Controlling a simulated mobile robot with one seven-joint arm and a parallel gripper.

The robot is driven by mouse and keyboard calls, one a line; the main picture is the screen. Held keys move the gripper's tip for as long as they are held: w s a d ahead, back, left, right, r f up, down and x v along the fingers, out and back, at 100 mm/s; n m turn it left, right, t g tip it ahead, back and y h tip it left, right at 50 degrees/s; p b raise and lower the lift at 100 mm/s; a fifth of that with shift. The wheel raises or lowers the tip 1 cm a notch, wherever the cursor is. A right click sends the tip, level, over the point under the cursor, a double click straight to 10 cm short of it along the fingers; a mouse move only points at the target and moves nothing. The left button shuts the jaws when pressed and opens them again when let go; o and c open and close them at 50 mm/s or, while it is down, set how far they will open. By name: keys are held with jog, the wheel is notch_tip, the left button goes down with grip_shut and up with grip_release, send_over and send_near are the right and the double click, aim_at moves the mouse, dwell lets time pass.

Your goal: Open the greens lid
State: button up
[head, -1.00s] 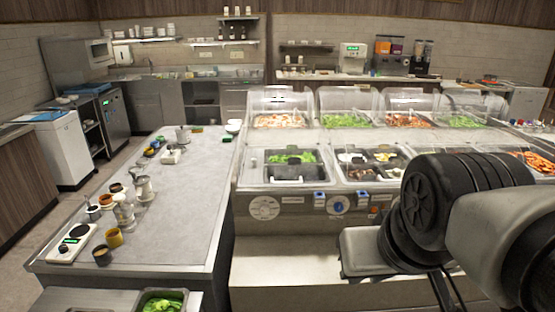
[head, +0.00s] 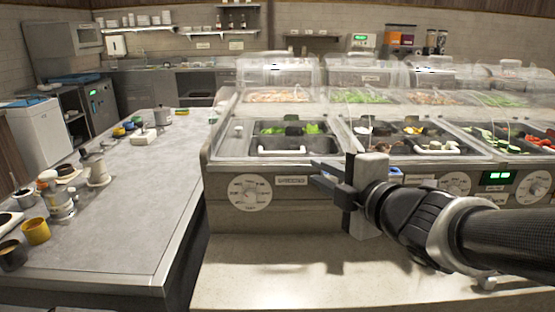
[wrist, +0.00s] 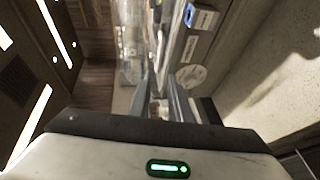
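The front-left well of the counter holds green leaves (head: 312,129) behind a dark bin. A clear lid with a white bar handle (head: 281,151) appears to lie down over this well; its clear edges are hard to make out. A small label (head: 291,180) and a round dial are on the panel below. My gripper (head: 318,177) is in front of the counter, to the right of and below the handle, with its fingers pointing left. It is open and empty, apart from the handle. The wrist view shows both fingers (wrist: 163,85) spread with a gap between them.
Other clear-lidded wells (head: 420,140) continue to the right, with a raised row of clear covers (head: 365,75) behind. A grey worktable (head: 130,200) with cups and pots stands at left. The pale ledge (head: 300,270) below the panel is clear.

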aim_at(284, 154)
jog(key=b+x, duration=0.2)
jog(key=x, duration=1.4)
jog(key=shift+w+a+b, duration=0.15)
jog(key=shift+w+b, duration=0.15)
jog(key=shift+b, duration=0.05)
grip_shut()
